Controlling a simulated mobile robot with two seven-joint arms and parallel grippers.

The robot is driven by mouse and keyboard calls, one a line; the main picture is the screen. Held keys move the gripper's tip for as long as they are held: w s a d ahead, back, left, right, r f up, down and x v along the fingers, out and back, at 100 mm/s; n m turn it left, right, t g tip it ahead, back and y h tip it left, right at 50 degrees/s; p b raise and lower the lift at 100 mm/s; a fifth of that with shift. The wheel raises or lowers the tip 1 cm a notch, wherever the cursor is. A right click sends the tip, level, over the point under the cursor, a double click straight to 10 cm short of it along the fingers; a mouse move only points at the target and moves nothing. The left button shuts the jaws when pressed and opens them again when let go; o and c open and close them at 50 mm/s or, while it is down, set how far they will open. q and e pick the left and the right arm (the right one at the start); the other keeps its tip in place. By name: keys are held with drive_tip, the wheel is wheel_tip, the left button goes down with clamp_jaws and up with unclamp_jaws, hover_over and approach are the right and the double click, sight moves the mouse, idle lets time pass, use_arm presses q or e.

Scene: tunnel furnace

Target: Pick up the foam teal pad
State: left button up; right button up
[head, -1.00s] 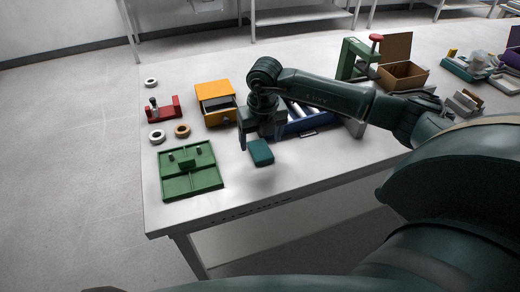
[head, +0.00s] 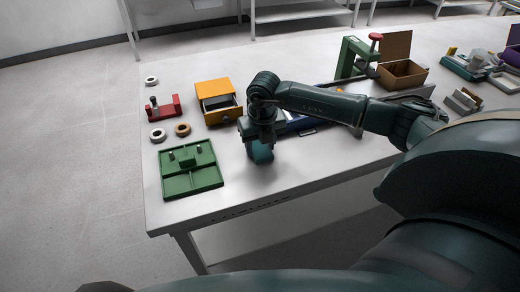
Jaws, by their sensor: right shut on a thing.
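The teal foam pad (head: 261,153) is at the middle of the table's near part, right of the green tray. My right gripper (head: 259,143) is directly above it and shut on it; the fingers and the gripper body hide the pad's upper part. Whether the pad still touches the table is hard to tell. My left gripper is not in view.
A green tray (head: 205,182) lies to the left. An orange drawer box (head: 212,90) stands behind, with its drawer open. A blue tray (head: 301,122) sits behind my right arm. Rings (head: 183,130) and a red holder (head: 168,110) are at the left. The near table edge is clear.

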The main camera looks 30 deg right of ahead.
drive_tip(key=shift+c, duration=0.7)
